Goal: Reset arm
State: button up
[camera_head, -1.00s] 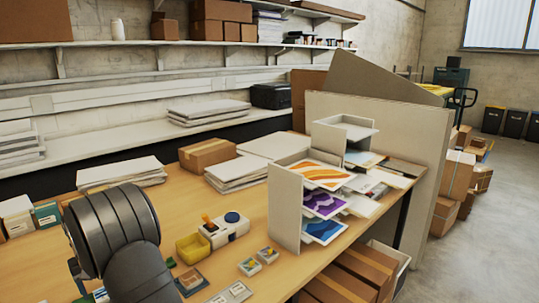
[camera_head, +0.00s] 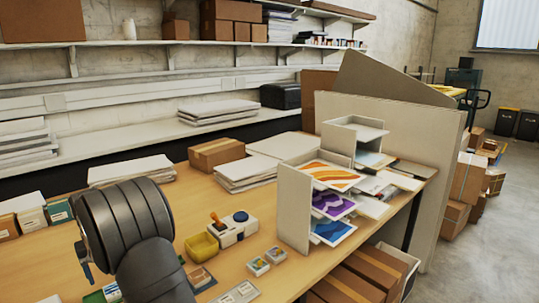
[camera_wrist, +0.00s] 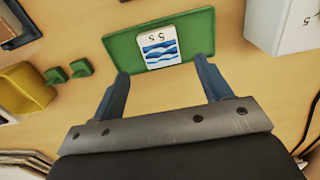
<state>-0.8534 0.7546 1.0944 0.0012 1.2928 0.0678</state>
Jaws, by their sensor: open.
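My gripper (camera_wrist: 160,88) shows in the wrist view with its two blue fingers spread apart and nothing between them. Beyond the fingertips a green tray (camera_wrist: 196,30) lies on the wooden table, with a white card (camera_wrist: 158,48) with blue waves on it. The roll laminator (camera_head: 235,230), a small white machine with an orange handle and a blue knob, stands on the table right of my arm.
A yellow bin (camera_head: 201,247) is beside the laminator and also shows at the left of the wrist view (camera_wrist: 28,85). A sorter with colourful prints (camera_head: 294,212) stands at the table's right. A cardboard box (camera_head: 216,153) and paper stacks (camera_head: 130,170) line the back. Small cards (camera_head: 259,266) lie in front.

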notch_tip(320, 180, down, 6)
jog(key=shift+f, duration=0.2)
notch_tip(320, 180, up, 4)
jog(key=w+d+r, duration=0.3)
jog(key=d+r, duration=0.4)
jog(key=d, duration=0.4)
jog(key=s+d, duration=0.3)
jog(key=s, duration=0.9)
jog(key=s+a+f, duration=0.1)
jog(key=a+f, duration=0.1)
jog(key=a, duration=0.1)
jog(key=s+a+f, duration=0.2)
jog(key=a, duration=0.2)
jog(key=s+a+f, duration=0.1)
jog(key=a+f, duration=0.2)
jog(key=a, duration=0.1)
jog(key=shift+s, duration=0.15)
jog(key=shift+f, duration=1.45)
jog(key=shift+r, duration=0.1)
